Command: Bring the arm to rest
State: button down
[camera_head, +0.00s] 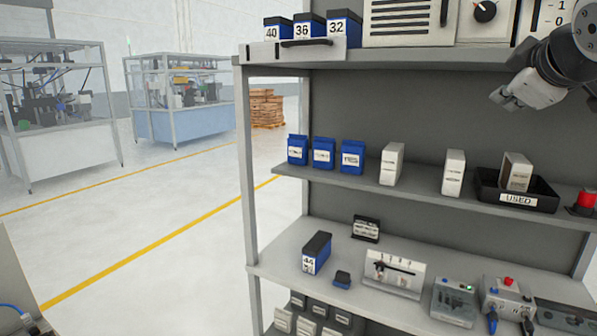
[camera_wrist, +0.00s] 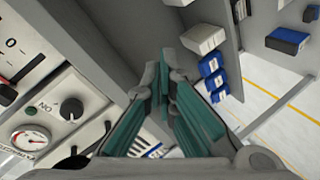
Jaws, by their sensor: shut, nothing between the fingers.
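My gripper (camera_head: 506,100) is at the upper right of the head view, in front of the shelf rack and above the middle shelf. In the wrist view my gripper (camera_wrist: 162,70) shows its teal-lined fingers with the tips close together. The fingers are shut and hold nothing. My dark arm comes in from the upper right corner of the head view.
The grey rack's middle shelf (camera_head: 430,197) holds blue boxes (camera_head: 324,153), white boxes (camera_head: 392,163) and a black "USED" tray (camera_head: 487,192). A control panel with a knob (camera_head: 485,11) is beside my arm; a gauge (camera_wrist: 30,138) shows close in the wrist view. Open floor (camera_head: 150,215) lies left.

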jog(key=s+a+f+m+g+y+b, duration=0.1)
jog(key=s+a+f+m+g, duration=0.1)
jog(key=s+a+f, duration=0.3)
jog(key=s+a+f+m+g+y+b, duration=0.1)
jog(key=s+a+f, duration=0.4)
jog(key=f, duration=0.8)
jog(key=s+a+f+m+g+y+b, duration=0.1)
jog(key=s+a+f+m+g, duration=0.3)
jog(key=s+f, duration=0.4)
jog(key=shift+s+a+f+m+g+y, duration=0.2)
jog(key=shift+a+f+m+g+y, duration=0.25)
jog(key=shift+a+f+y, duration=0.45)
jog(key=shift+a+r, duration=0.15)
jog(key=shift+r, duration=0.1)
